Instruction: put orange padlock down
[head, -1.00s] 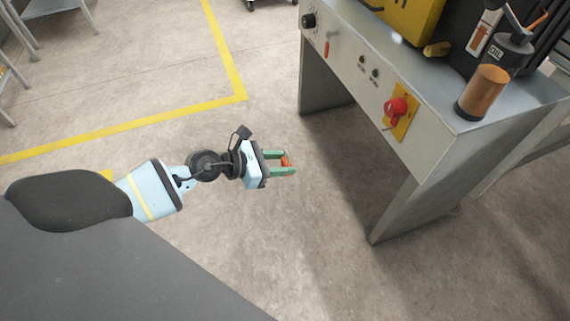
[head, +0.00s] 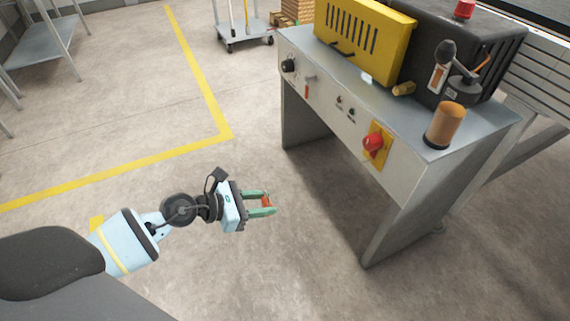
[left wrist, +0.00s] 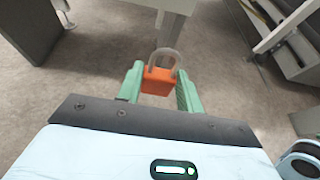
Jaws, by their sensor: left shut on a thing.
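The orange padlock (left wrist: 157,82) with a pale shackle sits between the green fingers of my left gripper (left wrist: 158,88) in the left wrist view. The shackle points away from the wrist. In the head view, my left gripper (head: 264,203) is shut on the padlock (head: 266,200), which is small and partly hidden by the fingers. They are held out over the floor, to the left of the machine's bench and apart from it. My right gripper is in neither view.
The grey machine bench (head: 232,72) carries a red knob on a yellow plate (head: 376,145), a yellow cover (head: 362,40) and an orange-brown oil can (head: 446,124). A wheeled cart (head: 243,36) stands behind. Yellow lines (head: 150,157) mark the open floor on the left.

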